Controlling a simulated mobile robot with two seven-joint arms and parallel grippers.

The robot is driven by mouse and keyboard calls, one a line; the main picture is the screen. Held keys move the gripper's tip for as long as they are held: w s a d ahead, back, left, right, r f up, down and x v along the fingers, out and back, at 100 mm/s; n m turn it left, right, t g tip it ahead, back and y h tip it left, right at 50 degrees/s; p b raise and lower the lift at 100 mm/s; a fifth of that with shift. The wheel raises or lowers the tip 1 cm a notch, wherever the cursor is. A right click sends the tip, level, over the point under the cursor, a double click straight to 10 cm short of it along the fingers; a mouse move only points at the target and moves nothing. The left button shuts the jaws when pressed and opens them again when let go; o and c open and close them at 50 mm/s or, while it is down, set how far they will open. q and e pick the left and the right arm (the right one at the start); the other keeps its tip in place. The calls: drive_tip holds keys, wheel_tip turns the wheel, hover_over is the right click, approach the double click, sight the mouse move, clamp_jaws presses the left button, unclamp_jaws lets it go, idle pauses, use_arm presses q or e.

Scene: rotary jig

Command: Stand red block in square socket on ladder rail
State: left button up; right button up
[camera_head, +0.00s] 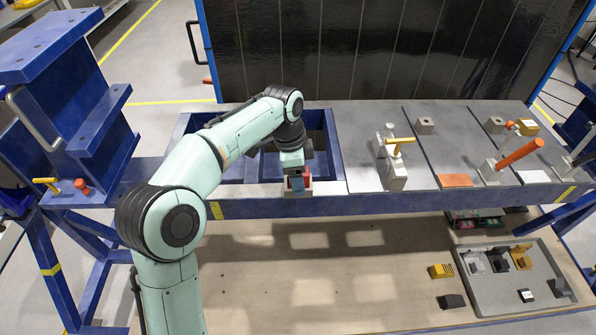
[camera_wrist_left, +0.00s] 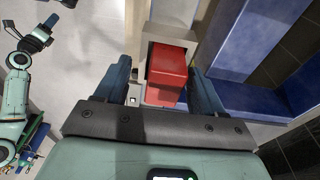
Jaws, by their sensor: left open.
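The red block (camera_wrist_left: 172,72) shows large in the left wrist view, with the grey square socket (camera_wrist_left: 152,47) around and behind it. It seems to stand in the socket opening; how deep it sits cannot be told. In the head view the block (camera_head: 307,182) is mostly hidden behind my left gripper (camera_head: 296,183), above the socket (camera_head: 298,193) on the front rail (camera_head: 262,189). My left gripper is open, its blue fingers on either side of the block, apparently apart from it. A teal arm with a dark end, probably my right gripper (camera_wrist_left: 38,38), shows at the wrist view's left edge.
A blue-framed opening (camera_head: 240,165) lies behind the rail. To the right stand a grey clamp with a yellow handle (camera_head: 400,141) and one with an orange handle (camera_head: 520,152). A blue stand (camera_head: 70,95) is at left. A grey parts tray (camera_head: 485,300) lies lower right.

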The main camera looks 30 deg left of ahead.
use_arm(q)
wheel_tip(320, 180, up, 12)
drive_tip(key=a+p, duration=0.1)
drive_tip(key=p, duration=0.2)
drive_tip(key=shift+s+a+r, duration=0.15)
drive_tip(key=shift+s+a, duration=0.15)
use_arm(e)
drive_tip(key=w+r, duration=0.1)
drive_tip(key=r, duration=0.1)
drive_tip(key=w+r, duration=0.2)
drive_tip(key=shift+w, duration=0.1)
